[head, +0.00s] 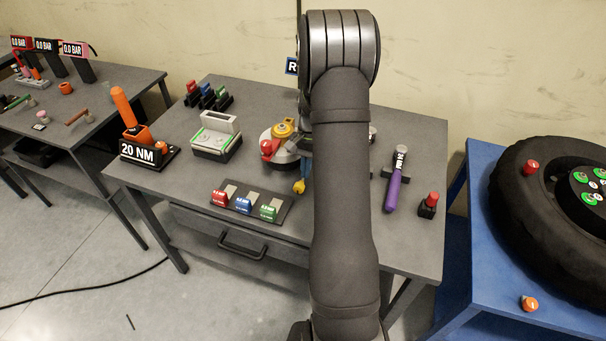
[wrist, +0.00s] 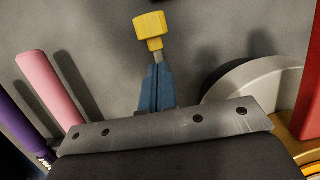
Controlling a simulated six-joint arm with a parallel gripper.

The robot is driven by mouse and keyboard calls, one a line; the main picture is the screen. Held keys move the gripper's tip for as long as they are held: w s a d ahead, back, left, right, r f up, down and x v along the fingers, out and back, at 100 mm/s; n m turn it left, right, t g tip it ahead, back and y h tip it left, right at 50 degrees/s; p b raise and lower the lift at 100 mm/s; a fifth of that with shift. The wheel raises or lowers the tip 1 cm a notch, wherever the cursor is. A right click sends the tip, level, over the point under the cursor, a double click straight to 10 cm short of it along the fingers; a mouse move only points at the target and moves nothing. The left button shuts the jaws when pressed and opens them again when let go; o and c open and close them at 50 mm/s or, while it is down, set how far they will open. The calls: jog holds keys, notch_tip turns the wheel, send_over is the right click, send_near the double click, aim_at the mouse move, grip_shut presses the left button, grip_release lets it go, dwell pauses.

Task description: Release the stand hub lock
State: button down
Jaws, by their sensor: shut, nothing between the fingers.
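The stand (head: 283,158) is a round pale base on the middle table, left of my arm, with a red knob (head: 268,148) and a yellow-orange hub part (head: 284,128) on top. I cannot tell which part is the lock. In the wrist view the pale base (wrist: 225,88) shows at the right, with a red part (wrist: 312,85) and a yellow part (wrist: 290,145) cut off by the edge.
A tray of red, blue and green blocks (head: 248,204) lies in front. A purple-handled tool (head: 395,184) and a red-topped piece (head: 429,205) are right of my arm. A pink cylinder (wrist: 50,85) shows in the wrist view. An orange torque tool (head: 140,128) stands left.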

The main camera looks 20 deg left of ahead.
jog(key=shift+w+r, duration=0.2)
jog(key=shift+w, duration=0.3)
jog(key=shift+w+r, duration=0.15)
jog(key=shift+w, duration=0.3)
jog(key=v, duration=0.9)
jog(key=shift+s+r, duration=0.1)
jog(key=shift+s, duration=0.05)
jog(key=x, duration=0.9)
jog(key=shift+s+f, duration=0.1)
jog(key=shift+f, duration=0.3)
jog(key=w, duration=0.2)
jog(key=shift+w+r, duration=0.2)
jog(key=shift+w, duration=0.1)
jog(key=v, duration=0.2)
jog(key=shift+r, duration=0.7)
jog(key=shift+f, duration=0.1)
